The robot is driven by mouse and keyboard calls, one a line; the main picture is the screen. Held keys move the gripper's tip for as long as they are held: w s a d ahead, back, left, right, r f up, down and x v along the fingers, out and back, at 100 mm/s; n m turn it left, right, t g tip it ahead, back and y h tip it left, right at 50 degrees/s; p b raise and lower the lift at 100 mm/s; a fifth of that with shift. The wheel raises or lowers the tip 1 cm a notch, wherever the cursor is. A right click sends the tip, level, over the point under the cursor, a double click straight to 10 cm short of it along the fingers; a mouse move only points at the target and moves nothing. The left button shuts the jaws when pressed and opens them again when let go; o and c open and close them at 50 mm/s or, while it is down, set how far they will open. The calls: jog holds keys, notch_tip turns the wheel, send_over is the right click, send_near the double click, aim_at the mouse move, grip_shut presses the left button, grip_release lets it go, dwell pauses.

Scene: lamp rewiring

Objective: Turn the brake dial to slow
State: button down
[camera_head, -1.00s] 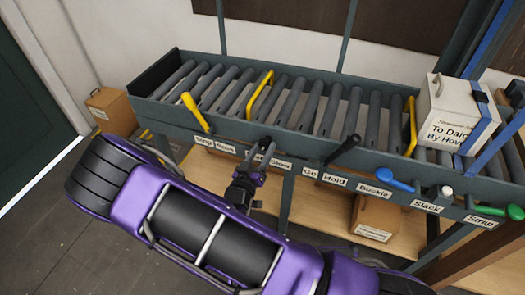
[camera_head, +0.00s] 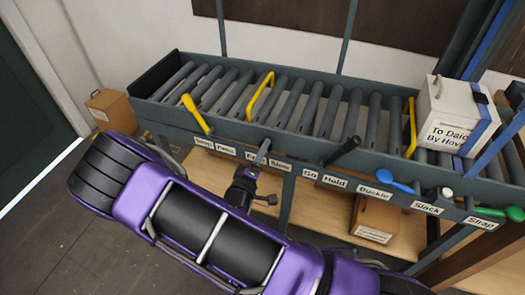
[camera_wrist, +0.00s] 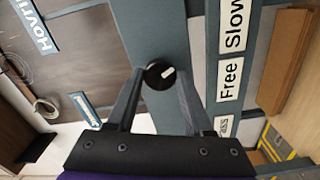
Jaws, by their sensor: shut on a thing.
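The brake dial (camera_wrist: 153,81) is a round black knob with a white mark, on the grey-green rail in the wrist view. The mark points right and slightly up, towards the label strip. The "Free" label (camera_wrist: 229,80) and the "Slow" label (camera_wrist: 236,26) are on that strip, with "Slow" above "Free" in this view. My gripper (camera_wrist: 160,78) has its fingertips on either side of the knob and is shut on it. In the head view my gripper (camera_head: 264,150) reaches the conveyor's front rail just above the "Slow" label; the knob is hidden there.
A yellow lever (camera_head: 195,112) stands left of my gripper, and a black-handled lever (camera_head: 342,150) to its right. Blue (camera_head: 391,186) and green (camera_head: 489,211) handles stick out further right. A white box (camera_head: 452,118) sits on the rollers. Cardboard boxes stand left and below.

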jog(key=shift+n, duration=1.5)
jog(key=shift+c, duration=1.4)
grip_release()
jog(key=shift+s, duration=0.15)
jog(key=v, duration=1.7)
jog(key=shift+p, duration=0.3)
jog(key=shift+a, duration=0.15)
